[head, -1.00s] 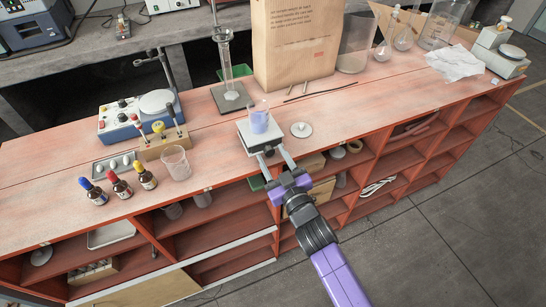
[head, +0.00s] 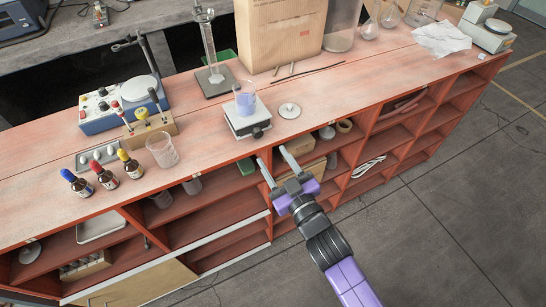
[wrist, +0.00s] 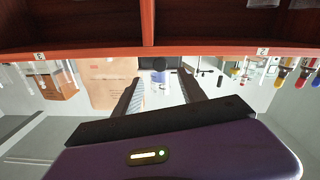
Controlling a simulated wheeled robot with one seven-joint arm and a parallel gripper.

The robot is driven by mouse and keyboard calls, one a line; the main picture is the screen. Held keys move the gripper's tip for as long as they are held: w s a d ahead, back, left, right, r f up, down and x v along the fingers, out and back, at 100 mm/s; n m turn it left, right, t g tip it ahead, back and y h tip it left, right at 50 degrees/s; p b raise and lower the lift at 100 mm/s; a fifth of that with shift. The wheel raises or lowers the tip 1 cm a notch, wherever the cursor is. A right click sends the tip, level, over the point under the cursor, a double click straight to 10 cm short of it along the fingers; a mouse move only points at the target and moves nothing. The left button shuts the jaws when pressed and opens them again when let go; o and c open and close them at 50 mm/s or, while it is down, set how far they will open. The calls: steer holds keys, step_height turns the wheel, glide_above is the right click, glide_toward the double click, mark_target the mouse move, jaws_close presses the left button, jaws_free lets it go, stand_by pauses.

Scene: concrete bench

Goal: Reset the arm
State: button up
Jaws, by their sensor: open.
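My gripper (head: 275,165) is open and empty. It hangs in front of the bench's front edge, below the bench top, with its two fingers apart. In the wrist view its fingers (wrist: 160,92) show spread, with nothing between them. A beaker of blue-violet liquid (head: 245,100) stands upright on a small white-topped stand (head: 243,123) with a black knob, near the front edge of the bench. The gripper is clear of both.
The wooden bench (head: 330,95) has open shelves below. A round lid (head: 290,111) lies right of the stand. An empty beaker (head: 162,150) and several dropper bottles (head: 103,174) stand left. A paper bag (head: 278,35) stands behind. Floor (head: 450,200) at right is free.

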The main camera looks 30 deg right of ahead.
stand_by(0.3)
steer(key=s+r+m+g, duration=0.1)
steer(key=s+r, duration=0.2)
steer(key=s, duration=1.4)
steer(key=s+r+m+g, duration=0.1)
steer(key=s+r+g, duration=0.1)
steer(key=s, duration=1.5)
steer(key=shift+s+r, duration=0.35)
steer(key=shift+r, duration=0.1)
